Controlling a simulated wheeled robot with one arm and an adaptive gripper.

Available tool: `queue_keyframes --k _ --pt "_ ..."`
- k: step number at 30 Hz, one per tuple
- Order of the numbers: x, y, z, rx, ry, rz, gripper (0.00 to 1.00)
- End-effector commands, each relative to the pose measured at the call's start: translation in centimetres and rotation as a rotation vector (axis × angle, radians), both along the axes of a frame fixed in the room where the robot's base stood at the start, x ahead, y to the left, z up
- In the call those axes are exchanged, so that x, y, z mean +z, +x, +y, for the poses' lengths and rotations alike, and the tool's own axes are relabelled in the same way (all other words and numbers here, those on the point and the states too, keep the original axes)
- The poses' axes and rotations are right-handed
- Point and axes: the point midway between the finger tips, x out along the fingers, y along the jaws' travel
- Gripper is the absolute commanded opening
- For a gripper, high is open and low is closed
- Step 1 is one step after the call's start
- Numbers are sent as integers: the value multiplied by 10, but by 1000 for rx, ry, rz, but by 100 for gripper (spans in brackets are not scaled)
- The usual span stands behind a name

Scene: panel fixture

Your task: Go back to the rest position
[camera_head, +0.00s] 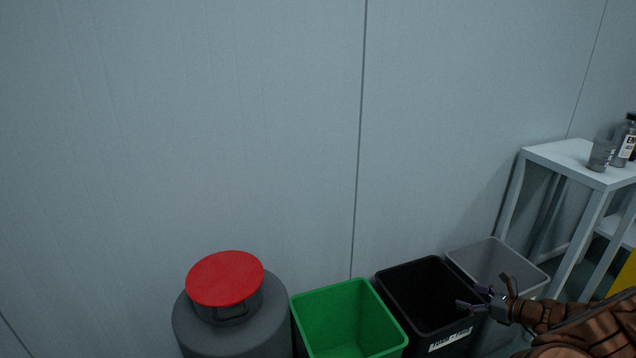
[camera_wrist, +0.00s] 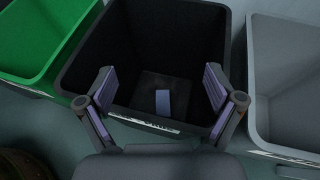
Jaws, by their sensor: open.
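My gripper (camera_head: 470,298) is over the front right of the black bin (camera_head: 408,268) in the head view. In the wrist view my gripper (camera_wrist: 160,95) has its two fingers spread wide apart, with nothing between them. The black bin (camera_wrist: 92,60) lies beyond the fingers in that view. A small blue-grey block (camera_wrist: 163,102) lies on the bin's floor. My brown arm reaches in from the lower right of the head view.
A green bin (camera_head: 330,300) and a grey bin (camera_head: 512,262) flank the black one. A grey drum with a red lid (camera_head: 225,278) stands at left. A white table (camera_head: 560,152) holds bottles (camera_head: 622,140) at right. The wall is behind.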

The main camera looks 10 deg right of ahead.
Motion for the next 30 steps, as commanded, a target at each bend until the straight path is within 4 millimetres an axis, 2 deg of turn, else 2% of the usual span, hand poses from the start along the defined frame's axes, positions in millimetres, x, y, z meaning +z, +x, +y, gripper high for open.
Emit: queue_keyframes --k 4,6,11,17,21,23,27,30 --pt "0 0 0 0 0 0 92" --pt "29 8 20 57 -22 -19 92" --pt "82 18 70 195 -75 -61 92" --pt "167 20 148 422 -178 -133 92" --pt "225 8 208 605 -264 -187 92" --pt "247 0 231 682 -300 -207 92" --pt "296 -25 282 858 -388 -255 92" --pt "327 -47 312 978 -455 -287 92"
